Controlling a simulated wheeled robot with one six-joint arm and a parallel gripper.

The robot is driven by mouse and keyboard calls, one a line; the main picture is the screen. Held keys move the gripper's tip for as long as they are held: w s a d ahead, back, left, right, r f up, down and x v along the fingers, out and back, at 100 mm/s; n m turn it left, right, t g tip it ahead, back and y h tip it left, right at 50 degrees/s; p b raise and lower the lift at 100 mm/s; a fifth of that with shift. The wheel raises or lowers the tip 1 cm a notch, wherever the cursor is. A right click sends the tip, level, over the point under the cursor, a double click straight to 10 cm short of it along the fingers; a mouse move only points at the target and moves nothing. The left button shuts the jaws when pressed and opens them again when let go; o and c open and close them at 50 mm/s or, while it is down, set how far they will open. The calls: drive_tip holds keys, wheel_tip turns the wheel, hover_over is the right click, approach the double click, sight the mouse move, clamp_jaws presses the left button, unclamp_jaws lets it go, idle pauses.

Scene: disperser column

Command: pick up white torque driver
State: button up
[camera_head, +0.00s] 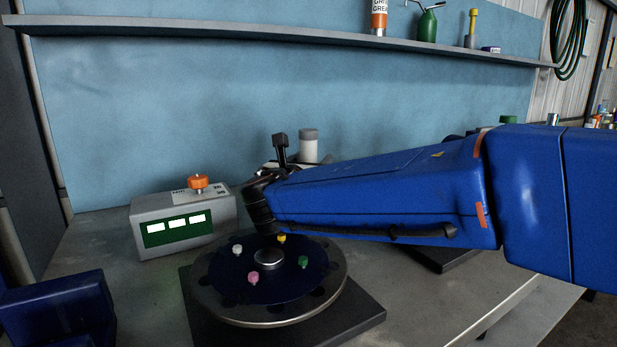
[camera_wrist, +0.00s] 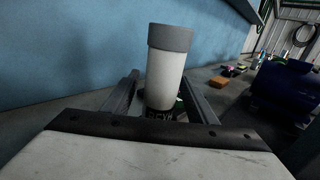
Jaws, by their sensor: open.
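The white torque driver (camera_wrist: 165,78) stands upright in the wrist view, a white cylinder with a grey top. Its lower end is partly hidden by my gripper's body. My gripper (camera_wrist: 163,92) is open, with one finger on each side of the driver. I cannot tell whether the fingers touch it. In the head view the driver's upper part (camera_head: 308,148) shows behind my blue arm, which hides its lower part and most of my gripper.
A round turntable (camera_head: 230,307) with several small coloured knobs stands in front of my arm. A grey box (camera_head: 150,218) with an orange knob is at the left. The blue wall (camera_head: 180,110) and a shelf (camera_head: 250,32) are behind. A dark blue object (camera_head: 60,305) sits front left.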

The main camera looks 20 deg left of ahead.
drive_tip(key=shift+w, duration=0.7)
drive_tip(key=shift+r, duration=0.1)
drive_tip(key=c, duration=1.1)
drive_tip(key=shift+c, duration=0.2)
